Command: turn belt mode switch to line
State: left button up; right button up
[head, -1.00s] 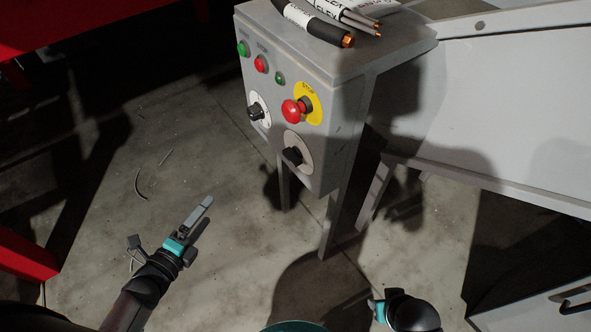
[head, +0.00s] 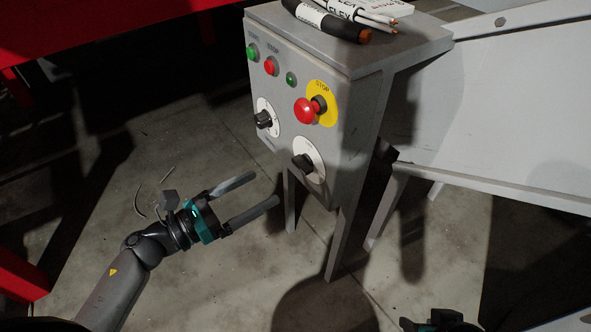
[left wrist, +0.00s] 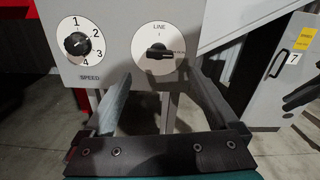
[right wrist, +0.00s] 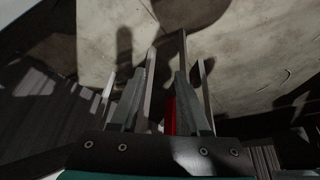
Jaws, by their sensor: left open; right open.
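The belt mode switch (head: 304,162) is a black knob on a white round dial, low on the grey control box (head: 345,145). In the left wrist view the switch (left wrist: 158,53) has LINE printed above it and a small label at its right. Its handle lies about level, not up toward LINE. My left gripper (head: 264,189) is open and empty, in front of and below-left of the switch in the head view. In the left wrist view its fingers (left wrist: 157,82) spread below the dial, apart from the knob. My right gripper (right wrist: 162,75) is open and empty over the floor.
The speed knob (head: 264,119) is left of the switch. A red stop button (head: 307,110) on yellow is above it. Green (head: 253,52) and red (head: 271,66) buttons sit higher. Cable pieces (head: 335,22) lie on top. A grey chute (head: 490,110) is at right.

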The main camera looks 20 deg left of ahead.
aim_at(299, 168)
pick_arm(q)
jog(key=b+x, duration=0.1)
jog(key=x, duration=0.8)
jog(key=shift+w+d, duration=0.25)
jog(key=shift+w, duration=0.1)
pick_arm(e)
jog(key=shift+w+a+r+t+y, duration=0.1)
jog(key=shift+w+a+t+y, duration=0.2)
jog(key=shift+w+a+t, duration=0.5)
jog(key=shift+w, duration=0.1)
pick_arm(q)
jog(key=c, duration=1.4)
jog(key=shift+o, duration=0.2)
